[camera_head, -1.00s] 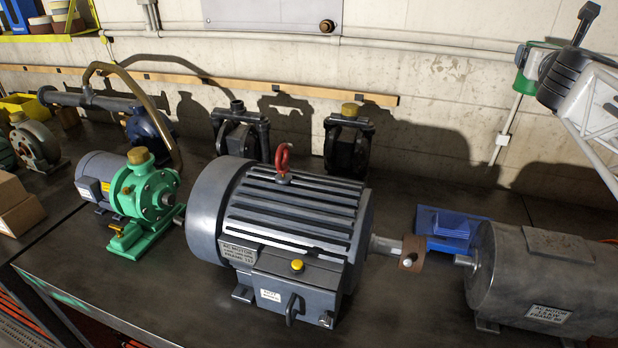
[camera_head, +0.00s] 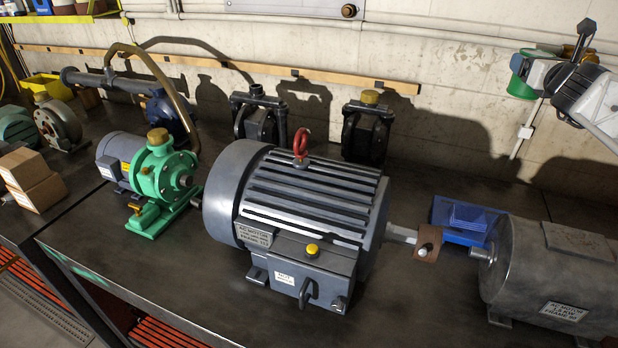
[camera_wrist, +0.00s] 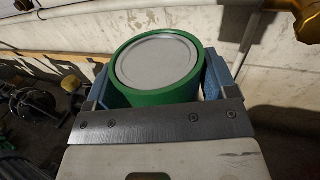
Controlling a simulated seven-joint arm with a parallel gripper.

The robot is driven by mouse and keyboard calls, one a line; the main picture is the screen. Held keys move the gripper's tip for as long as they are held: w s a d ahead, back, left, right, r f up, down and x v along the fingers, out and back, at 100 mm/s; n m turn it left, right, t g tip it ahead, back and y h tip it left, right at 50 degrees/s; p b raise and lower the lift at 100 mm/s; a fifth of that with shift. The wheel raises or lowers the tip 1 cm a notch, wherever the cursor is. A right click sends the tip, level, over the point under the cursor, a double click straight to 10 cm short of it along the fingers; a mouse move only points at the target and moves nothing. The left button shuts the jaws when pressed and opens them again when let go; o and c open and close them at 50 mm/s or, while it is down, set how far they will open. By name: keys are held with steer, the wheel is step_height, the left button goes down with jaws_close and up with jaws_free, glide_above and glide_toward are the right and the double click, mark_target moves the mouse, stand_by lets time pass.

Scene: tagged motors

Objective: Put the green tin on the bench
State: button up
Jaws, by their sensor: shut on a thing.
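The green tin (camera_wrist: 157,66) has a grey lid and sits between the two blue-grey fingers of my gripper (camera_wrist: 158,80) in the wrist view. My gripper is shut on it. In the head view the green tin (camera_head: 520,78) shows at the upper right, partly hidden by my gripper (camera_head: 545,75). It is held up in front of the wall, above the bench. The dark bench (camera_head: 190,290) runs across the head view and carries motors and pumps.
A large grey motor (camera_head: 300,215) with a red lifting eye stands mid-bench. A grey motor (camera_head: 560,270) and a blue object (camera_head: 462,220) are at the right. A green pump (camera_head: 155,175) and cardboard boxes (camera_head: 35,180) are at the left. Bare bench shows along the front left.

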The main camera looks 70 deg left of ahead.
steer(key=shift+w+a+f+n+g+y, duration=0.2)
steer(key=shift+a+f+n+g, duration=0.25)
steer(key=shift+a+f+g, duration=0.35)
steer(key=shift+w+a+f+n+g+y, duration=0.1)
steer(key=shift+a+f+n+g+y, duration=0.2)
steer(key=shift+a+f+n+g, duration=0.4)
steer(key=a+f+n+g+h, duration=0.1)
steer(key=a+f+n+g, duration=0.1)
steer(key=f+n+g, duration=0.2)
steer(key=s+a+f+n+g+h, duration=0.1)
steer(key=f+n+g, duration=0.4)
steer(key=f+g, duration=0.5)
steer(key=shift+s+a+f, duration=0.15)
steer(key=shift+a+f, duration=0.3)
steer(key=shift+f, duration=3.4)
steer(key=shift+f, duration=0.1)
steer(key=shift+f, duration=3)
steer(key=shift+f, duration=1.9)
